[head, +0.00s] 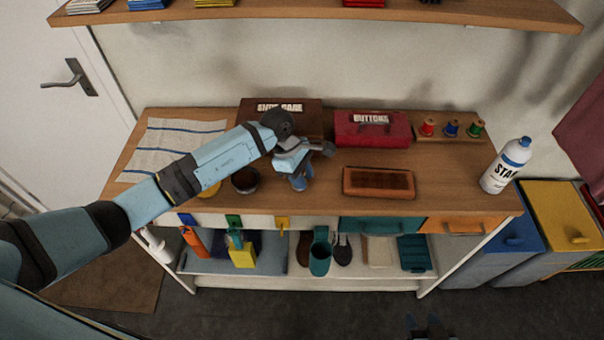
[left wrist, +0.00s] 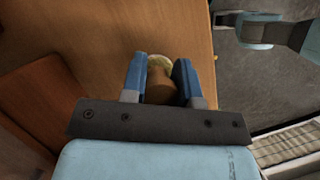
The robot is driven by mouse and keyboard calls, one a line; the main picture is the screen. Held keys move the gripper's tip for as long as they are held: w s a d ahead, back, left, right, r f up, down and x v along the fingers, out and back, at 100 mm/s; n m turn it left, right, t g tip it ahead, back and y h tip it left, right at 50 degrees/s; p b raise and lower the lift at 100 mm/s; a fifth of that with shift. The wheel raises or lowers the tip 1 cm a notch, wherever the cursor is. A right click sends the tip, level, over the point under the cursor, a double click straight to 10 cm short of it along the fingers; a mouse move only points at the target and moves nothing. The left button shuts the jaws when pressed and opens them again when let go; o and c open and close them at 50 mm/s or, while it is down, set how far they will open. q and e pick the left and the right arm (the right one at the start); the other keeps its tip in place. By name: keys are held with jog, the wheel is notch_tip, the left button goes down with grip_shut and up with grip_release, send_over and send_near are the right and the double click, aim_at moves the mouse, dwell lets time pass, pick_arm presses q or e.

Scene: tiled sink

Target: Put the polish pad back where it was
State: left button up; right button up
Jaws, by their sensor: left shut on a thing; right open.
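My left gripper (head: 300,182) is over the worktop, between the dark tin and the brush block. In the left wrist view, its two blue fingers (left wrist: 160,80) are shut on the polish pad, which has a brown handle (left wrist: 160,88) and a pale yellowish end (left wrist: 160,61). In the head view the pad is hidden by the gripper. I cannot tell whether the pad touches the worktop (head: 320,208). My right gripper (head: 425,324) shows only as dark fingertips at the bottom edge, open and away from the bench.
A dark round tin (head: 245,181) and yellow tin (head: 209,190) stand left of the gripper. A brown block (head: 379,182) lies right. Behind are a brown box (head: 262,106), red button box (head: 372,130) and thread spools (head: 451,129). A white bottle (head: 507,166) stands at right.

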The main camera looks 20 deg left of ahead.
pick_arm(q)
jog(key=shift+f+b, duration=0.2)
jog(key=shift+b, duration=0.1)
jog(key=o, duration=0.8)
jog(key=shift+o, duration=0.2)
jog(key=shift+r, duration=0.1)
